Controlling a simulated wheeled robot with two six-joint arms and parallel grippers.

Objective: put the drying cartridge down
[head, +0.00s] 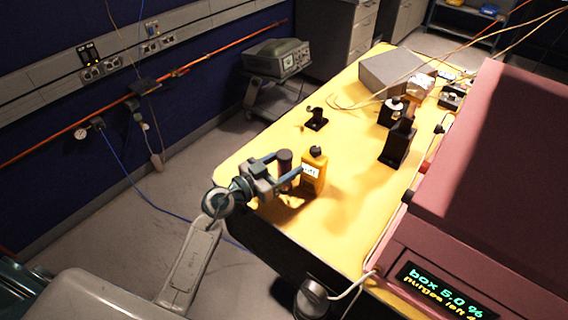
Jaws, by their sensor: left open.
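My left gripper (283,169) is open at the near left part of the yellow table (345,215). A dark brown upright cylinder, which looks like the drying cartridge (285,157), stands between its spread fingers. The fingers hide part of the cylinder, and its base is hard to see. I cannot tell whether either finger touches it. My right gripper is not in view.
A yellow bottle (314,173) with a black cap stands just right of the cartridge. A small black stand (316,119) is behind, and a black block (397,146) is farther right. The large reddish box (490,170) fills the right side. Bare table lies in front of the bottle.

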